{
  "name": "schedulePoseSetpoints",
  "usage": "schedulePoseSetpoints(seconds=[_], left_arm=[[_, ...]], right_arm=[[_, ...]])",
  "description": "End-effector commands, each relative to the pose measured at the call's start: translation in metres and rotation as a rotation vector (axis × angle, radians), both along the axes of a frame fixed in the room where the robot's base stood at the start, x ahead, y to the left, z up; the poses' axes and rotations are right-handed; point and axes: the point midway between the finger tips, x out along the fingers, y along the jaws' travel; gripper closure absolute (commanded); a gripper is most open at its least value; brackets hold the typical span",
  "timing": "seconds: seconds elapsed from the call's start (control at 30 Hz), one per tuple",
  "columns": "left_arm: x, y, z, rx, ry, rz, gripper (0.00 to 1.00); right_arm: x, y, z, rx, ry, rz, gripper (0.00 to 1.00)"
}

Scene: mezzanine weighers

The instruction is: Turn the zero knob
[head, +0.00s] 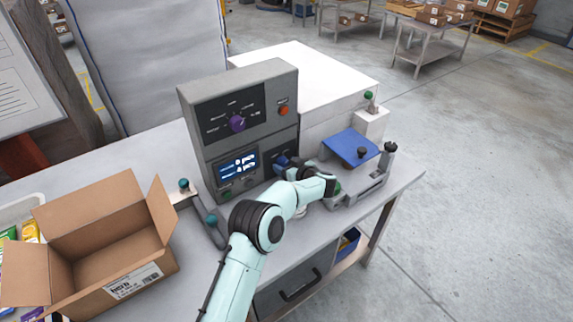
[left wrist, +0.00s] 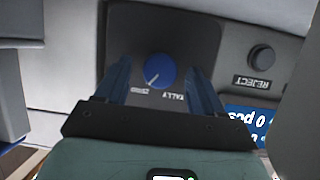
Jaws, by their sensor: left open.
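In the left wrist view a round blue knob (left wrist: 160,70) with a white pointer line sits on a dark plate. The upside-down word TALLY is beside it, with another small word, too blurred to read surely, near the pointer's end. My left gripper (left wrist: 156,76) is open, its two blue fingers on either side of the knob with gaps; contact is not visible. In the head view the left gripper (head: 282,162) is at the lower right of the grey control box (head: 240,84) and hides this knob. A purple knob (head: 237,124) is higher on the box. The right gripper is not in view.
A lit display (head: 237,164) is left of the gripper. A REJECT button (left wrist: 262,58) is near the knob. A blue-topped device (head: 350,146) and a levered part (head: 389,150) stand to the right. An open carton (head: 125,205) is at left.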

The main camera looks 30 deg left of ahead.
Motion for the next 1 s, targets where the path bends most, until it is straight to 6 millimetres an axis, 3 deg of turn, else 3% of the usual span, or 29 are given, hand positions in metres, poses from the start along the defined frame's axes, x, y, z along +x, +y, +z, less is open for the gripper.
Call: schedulePoseSetpoints(seconds=[0.33, 0.5, 0.67, 1.0], left_arm=[[0.001, 0.004, -0.002, 0.001, 0.000, 0.000, 0.32], [0.001, 0.003, -0.002, 0.000, 0.000, 0.000, 0.87], [0.001, 0.004, -0.002, -0.004, -0.011, 0.000, 0.87], [-0.001, 0.004, -0.004, -0.088, -0.215, -0.001, 0.87]], right_arm=[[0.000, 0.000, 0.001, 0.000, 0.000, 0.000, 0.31], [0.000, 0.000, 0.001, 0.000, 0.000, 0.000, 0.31], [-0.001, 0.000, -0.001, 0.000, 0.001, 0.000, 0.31], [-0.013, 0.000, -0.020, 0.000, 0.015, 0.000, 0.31]])
